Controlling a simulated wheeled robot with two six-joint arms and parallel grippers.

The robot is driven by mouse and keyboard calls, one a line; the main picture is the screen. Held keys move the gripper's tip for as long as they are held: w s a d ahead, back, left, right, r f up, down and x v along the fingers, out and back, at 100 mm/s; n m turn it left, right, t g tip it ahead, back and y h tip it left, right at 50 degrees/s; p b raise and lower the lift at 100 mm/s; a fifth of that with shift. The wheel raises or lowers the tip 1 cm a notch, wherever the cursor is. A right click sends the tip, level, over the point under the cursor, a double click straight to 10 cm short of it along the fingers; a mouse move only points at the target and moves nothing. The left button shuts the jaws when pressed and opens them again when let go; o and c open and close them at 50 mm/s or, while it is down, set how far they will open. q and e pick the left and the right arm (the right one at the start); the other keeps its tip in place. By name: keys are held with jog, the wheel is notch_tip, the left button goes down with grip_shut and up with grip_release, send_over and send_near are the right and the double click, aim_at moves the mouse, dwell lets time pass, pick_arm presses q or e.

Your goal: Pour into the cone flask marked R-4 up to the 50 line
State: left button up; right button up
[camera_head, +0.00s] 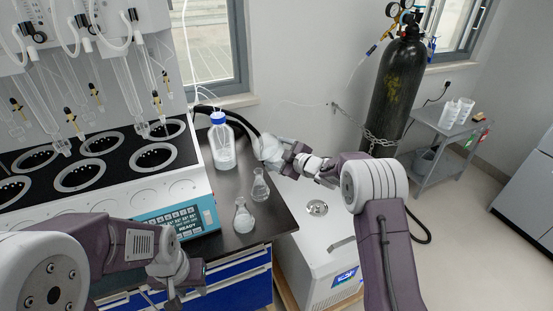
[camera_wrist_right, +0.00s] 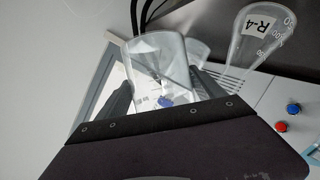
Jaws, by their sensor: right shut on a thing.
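My right gripper (camera_head: 280,152) is shut on a clear glass beaker (camera_head: 268,151), held above the right side of the dark bench. In the right wrist view the beaker (camera_wrist_right: 160,62) sits between the two fingers (camera_wrist_right: 160,95). A cone flask marked R-4 (camera_wrist_right: 262,45) with white graduation marks stands beside it in that view, apart from the fingers. In the head view two cone flasks stand upright on the bench, a rear one (camera_head: 260,186) and a front one (camera_head: 243,218); their labels are too small to read. My left gripper (camera_head: 168,285) is low at the bench front; its fingers are unclear.
A blue-capped bottle (camera_head: 221,143) stands behind the flasks. The distiller (camera_head: 110,175) with its glass tubes fills the left. A white chiller box (camera_head: 325,245) is right of the bench, and a black gas cylinder (camera_head: 396,90) stands behind it.

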jog(key=shift+w+f+n+t+b, duration=0.15)
jog(key=shift+f+n+t+b, duration=0.5)
jog(key=shift+b, duration=2.9)
jog(key=shift+d, duration=0.1)
jog(key=shift+n+b, duration=0.25)
jog(key=shift+b, duration=0.2)
jog(key=shift+h+b, duration=0.3)
jog(key=shift+b, duration=0.05)
jog(key=shift+r, duration=0.2)
